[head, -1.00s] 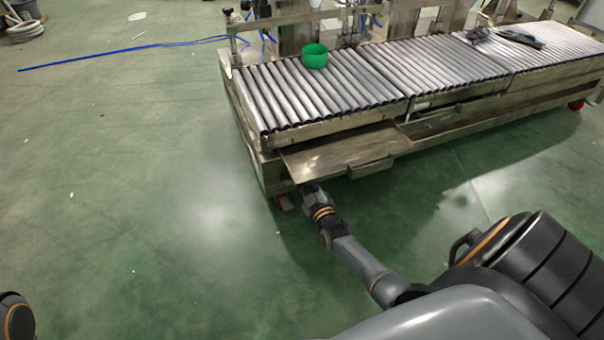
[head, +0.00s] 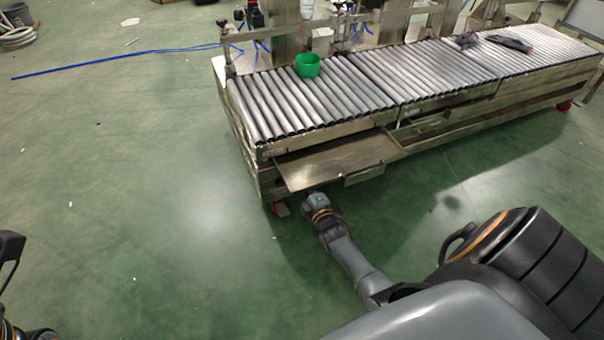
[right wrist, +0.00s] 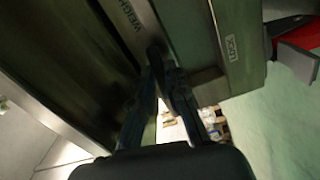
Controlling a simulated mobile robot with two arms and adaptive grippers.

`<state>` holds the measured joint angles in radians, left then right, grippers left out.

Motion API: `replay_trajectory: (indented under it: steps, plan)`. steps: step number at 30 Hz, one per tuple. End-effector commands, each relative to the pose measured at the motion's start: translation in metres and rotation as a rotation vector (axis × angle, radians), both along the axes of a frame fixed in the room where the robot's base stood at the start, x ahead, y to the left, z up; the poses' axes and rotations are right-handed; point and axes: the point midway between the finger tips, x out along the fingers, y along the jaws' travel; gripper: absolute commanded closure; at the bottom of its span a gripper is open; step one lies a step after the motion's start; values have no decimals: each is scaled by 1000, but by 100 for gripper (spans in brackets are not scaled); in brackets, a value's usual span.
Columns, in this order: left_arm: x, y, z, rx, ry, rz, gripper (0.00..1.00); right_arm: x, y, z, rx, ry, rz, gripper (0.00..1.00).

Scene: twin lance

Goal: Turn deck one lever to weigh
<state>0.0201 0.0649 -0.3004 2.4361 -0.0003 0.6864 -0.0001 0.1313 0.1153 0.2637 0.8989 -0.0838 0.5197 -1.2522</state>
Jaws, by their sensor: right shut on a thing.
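In the right wrist view a metal rail (right wrist: 200,40) carries a WEIGH label (right wrist: 128,16) and a LOCK label (right wrist: 231,49). My right gripper (right wrist: 164,72) has its fingertips close together on a small dark lever (right wrist: 157,48) at the rail, between the two labels. The fingers hide much of the lever, so its exact angle is unclear. In the head view my right gripper (head: 307,194) is low at the near left end of the conveyor, by the edge of a metal plate, its fingers mostly hidden. Only part of my left arm shows at the lower left; its fingers are out of frame.
A metal plate (head: 335,160) sticks out below the rollers. A red caster (head: 280,209) is near the gripper. Green floor (head: 130,180) is open at left.

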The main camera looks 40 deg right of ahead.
Motion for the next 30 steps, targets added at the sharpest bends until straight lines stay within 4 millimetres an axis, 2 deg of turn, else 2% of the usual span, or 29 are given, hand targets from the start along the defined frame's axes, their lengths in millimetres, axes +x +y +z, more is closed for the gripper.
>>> replay_trajectory:
  steps: [19,20,23,30]
  plan:
    - [1,0,-1,0,3,-1,60,0,1,0,-50,15,0,100]
    - [1,0,-1,0,3,-1,60,0,1,0,-50,15,0,85]
    - [1,0,-1,0,4,-1,60,0,1,0,-50,14,0,65]
    - [1,0,-1,0,4,0,60,0,0,2,-51,12,0,64]
